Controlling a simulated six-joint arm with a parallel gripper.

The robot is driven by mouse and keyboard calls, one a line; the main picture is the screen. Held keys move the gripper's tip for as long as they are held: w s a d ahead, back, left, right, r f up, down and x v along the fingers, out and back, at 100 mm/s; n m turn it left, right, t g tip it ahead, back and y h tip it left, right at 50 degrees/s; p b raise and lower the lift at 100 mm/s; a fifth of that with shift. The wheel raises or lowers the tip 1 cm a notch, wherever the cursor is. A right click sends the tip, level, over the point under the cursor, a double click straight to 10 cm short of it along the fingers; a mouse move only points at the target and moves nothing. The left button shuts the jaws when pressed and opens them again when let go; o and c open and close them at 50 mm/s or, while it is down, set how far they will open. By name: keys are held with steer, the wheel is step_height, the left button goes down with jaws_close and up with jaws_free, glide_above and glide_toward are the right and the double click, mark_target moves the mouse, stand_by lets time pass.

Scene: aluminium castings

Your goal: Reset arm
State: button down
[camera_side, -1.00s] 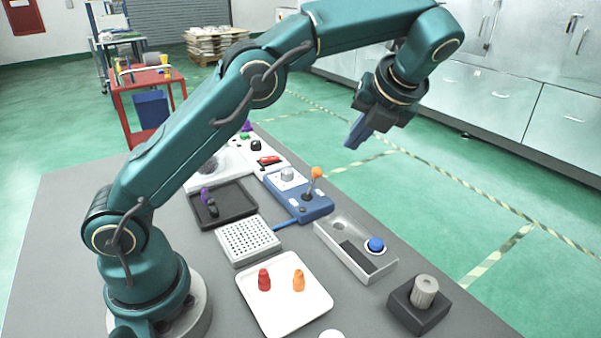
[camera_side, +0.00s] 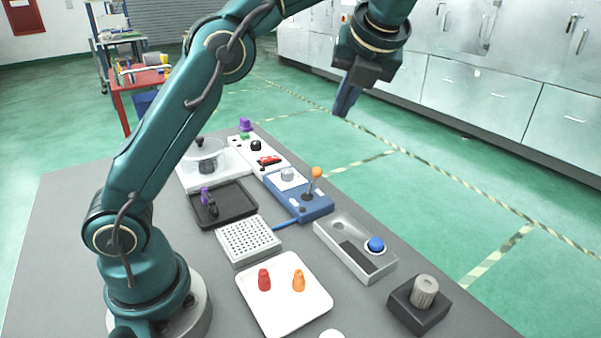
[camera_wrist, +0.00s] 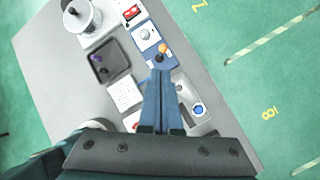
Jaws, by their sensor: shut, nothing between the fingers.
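My gripper (camera_side: 345,101) is raised high above the far right side of the grey table in the side view, well clear of everything on it. Its blue fingers are together with nothing between them. In the wrist view my gripper (camera_wrist: 158,75) points down over the table, its shut fingers covering part of the devices below. No object is held.
On the table (camera_side: 80,230) stand a white tray (camera_side: 262,318) with a red and an orange piece, a perforated block (camera_side: 248,243), a black tray (camera_side: 236,198), a blue joystick box (camera_side: 312,208), a blue-button box (camera_side: 350,262) and a dark knob box (camera_side: 405,315). The table's left side is clear.

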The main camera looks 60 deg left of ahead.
steer(key=s+r+n+t+h, duration=0.2)
steer(key=s+n+h, duration=0.1)
steer(key=s+n, duration=0.65)
steer(key=s+d+f+n+t+h, duration=0.1)
steer(key=s+f+n, duration=0.3)
steer(key=n, duration=0.4)
steer(key=s+d+f+n+t+h, duration=0.1)
steer(key=s+d+f+n+h, duration=0.1)
steer(key=s+d+f+n, duration=0.2)
steer(key=shift+s+d+f+n+h, duration=0.15)
steer(key=shift+d+f+n+h, duration=0.15)
steer(key=shift+f+n, duration=1.6)
steer(key=shift+r+n, duration=0.25)
steer(key=shift+r, duration=0.05)
